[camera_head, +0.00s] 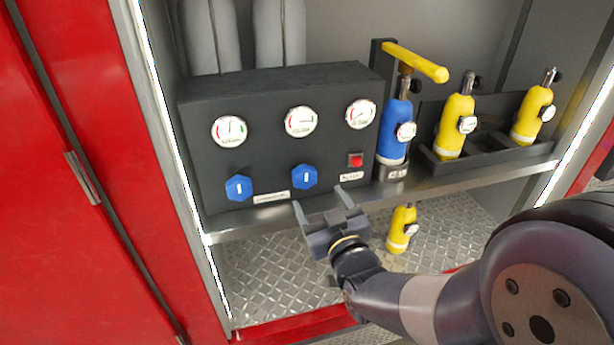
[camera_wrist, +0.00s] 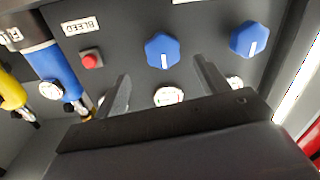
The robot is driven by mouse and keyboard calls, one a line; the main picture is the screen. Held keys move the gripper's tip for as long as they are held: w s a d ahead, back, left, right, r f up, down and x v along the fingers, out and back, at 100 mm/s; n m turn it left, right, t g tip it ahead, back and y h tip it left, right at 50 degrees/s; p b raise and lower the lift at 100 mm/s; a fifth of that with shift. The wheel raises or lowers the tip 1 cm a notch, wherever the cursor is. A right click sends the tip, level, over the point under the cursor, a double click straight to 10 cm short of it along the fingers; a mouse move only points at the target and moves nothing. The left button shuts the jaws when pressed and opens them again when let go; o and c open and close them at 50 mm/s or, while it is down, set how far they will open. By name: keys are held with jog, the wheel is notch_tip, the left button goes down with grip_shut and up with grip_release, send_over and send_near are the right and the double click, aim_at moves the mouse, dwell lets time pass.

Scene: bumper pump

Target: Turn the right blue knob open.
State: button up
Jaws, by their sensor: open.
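The right blue knob (camera_head: 304,177) is on the lower front of the dark panel (camera_head: 270,155), with a near-vertical white line on its face. The wrist view is turned over, so this knob (camera_wrist: 162,50) shows there left of the other blue knob. The left blue knob (camera_head: 239,188) also has a white line. My gripper (camera_head: 321,200) is open and empty, in front of and slightly below the right knob. In the wrist view the fingers of my gripper (camera_wrist: 161,72) point toward that knob on either side of it, apart from it.
A red button (camera_head: 356,160) with a label sits right of the knob. Three gauges, one of them the middle gauge (camera_head: 300,122), are above. A blue pump (camera_head: 396,130) with a yellow handle and yellow cylinders (camera_head: 455,125) stand to the right on the shelf. A yellow cylinder (camera_head: 402,229) stands below.

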aim_at(307, 182)
jog(key=p+x, duration=0.1)
jog(key=x, duration=0.8)
jog(key=shift+a+p, duration=0.2)
jog(key=shift+p, duration=0.15)
jog(key=c, duration=1)
jog(key=shift+o, duration=0.2)
